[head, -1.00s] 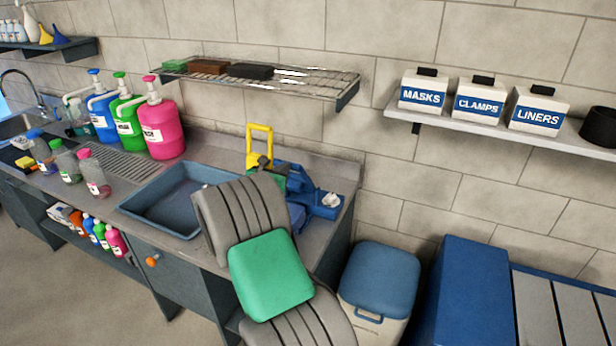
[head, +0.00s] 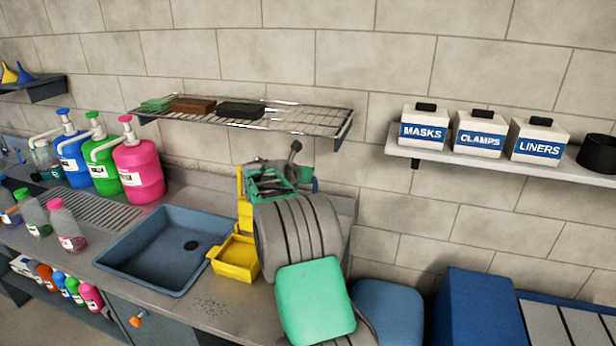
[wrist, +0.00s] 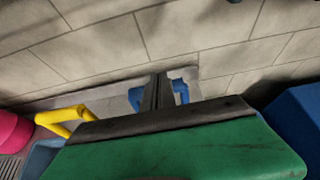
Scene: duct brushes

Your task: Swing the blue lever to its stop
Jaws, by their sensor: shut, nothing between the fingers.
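Blue parts show on both sides of my gripper (wrist: 158,92) in the wrist view, one piece at its left (wrist: 135,98) and one at its right (wrist: 182,90). They look like the blue lever device; which piece is the lever I cannot tell. In the head view my arm hides most of that device, and only a small blue sliver (head: 315,185) shows at the right of my wrist. My gripper (head: 294,152) is shut and empty above the counter's back right. Whether it touches the blue parts I cannot tell.
A yellow fixture with a tray (head: 237,256) stands left of my arm; its bar shows in the wrist view (wrist: 65,122). A blue-grey sink (head: 165,250) lies further left. A wire shelf (head: 245,117) hangs above. A blue-lidded bin (head: 392,310) stands at the right.

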